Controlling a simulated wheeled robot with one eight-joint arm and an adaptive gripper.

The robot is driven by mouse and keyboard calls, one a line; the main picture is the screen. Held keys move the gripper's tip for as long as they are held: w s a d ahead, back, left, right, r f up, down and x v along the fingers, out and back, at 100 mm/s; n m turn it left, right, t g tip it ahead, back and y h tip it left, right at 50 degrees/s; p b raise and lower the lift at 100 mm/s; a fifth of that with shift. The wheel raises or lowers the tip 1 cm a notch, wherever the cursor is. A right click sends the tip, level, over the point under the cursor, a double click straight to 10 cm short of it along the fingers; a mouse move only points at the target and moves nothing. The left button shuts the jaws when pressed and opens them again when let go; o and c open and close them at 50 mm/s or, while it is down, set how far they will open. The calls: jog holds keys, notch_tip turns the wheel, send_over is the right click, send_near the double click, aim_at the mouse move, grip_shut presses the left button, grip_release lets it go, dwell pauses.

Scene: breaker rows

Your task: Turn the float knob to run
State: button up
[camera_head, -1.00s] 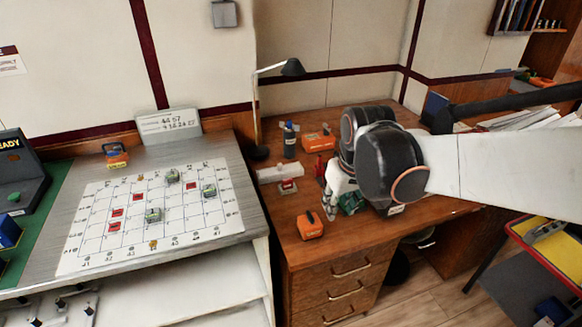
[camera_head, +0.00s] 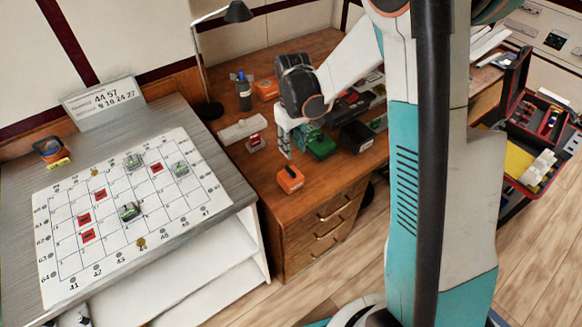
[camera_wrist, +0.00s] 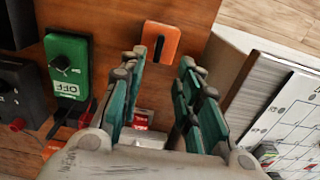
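No label reading "float" can be made out. A green box (camera_head: 319,146) with a black knob on the desk also shows in the wrist view (camera_wrist: 66,68), with a plate reading OFF. An orange box (camera_head: 290,180) near the desk's front edge also shows in the wrist view (camera_wrist: 158,49), with a dark upright bar on its face. My gripper (camera_head: 291,150) is over the desk, just left of the green box and behind the orange one. In the wrist view my gripper (camera_wrist: 163,75) has its fingers apart with nothing between the tips.
A black box (camera_head: 356,137) stands right of the green box. A small red box (camera_head: 256,142), a white block (camera_head: 242,129), a dark bottle (camera_head: 243,92) and another orange box (camera_head: 267,90) stand left and behind. A table with a grid sheet (camera_head: 140,200) is at left.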

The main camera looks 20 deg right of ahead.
aim_at(292, 172)
notch_tip(292, 172, down, 12)
jog(key=b, duration=0.3)
jog(key=shift+r, duration=0.2)
grip_shut()
